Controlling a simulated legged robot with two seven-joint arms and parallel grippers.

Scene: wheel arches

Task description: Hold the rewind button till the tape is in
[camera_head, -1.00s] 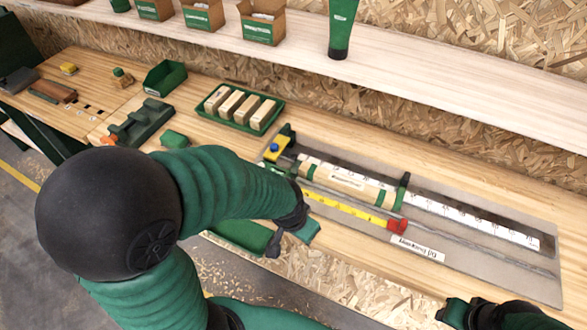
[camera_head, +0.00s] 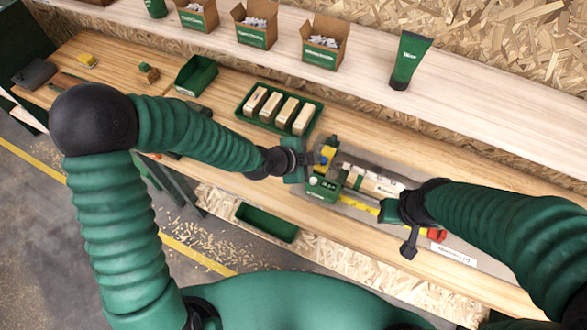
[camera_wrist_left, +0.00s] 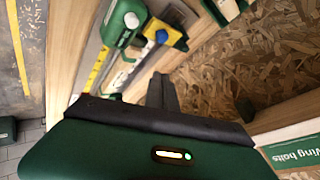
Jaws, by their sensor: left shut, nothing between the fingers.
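The green tape measure (camera_head: 322,190) sits on the bench beside a yellow block with a blue button (camera_head: 325,160). In the left wrist view the tape measure (camera_wrist_left: 122,25), yellow block (camera_wrist_left: 172,32) and blue button (camera_wrist_left: 161,37) show just beyond my fingers. The yellow tape (camera_head: 358,203) is out, partly hidden by my right gripper, with a red end piece (camera_head: 437,235) past it. My left gripper (camera_head: 312,158) is shut and empty, close to the button; contact cannot be told. Its fingers (camera_wrist_left: 162,92) show together. My right gripper (camera_head: 388,211) is over the tape; its jaws are unclear.
A green tray (camera_head: 254,127) of wooden blocks lies behind my left gripper. An empty green bin (camera_head: 196,77) is at the back left. A shelf (camera_head: 480,112) with boxes and a green tube (camera_head: 409,62) runs above the bench. Another green bin (camera_head: 267,222) hangs at the front edge.

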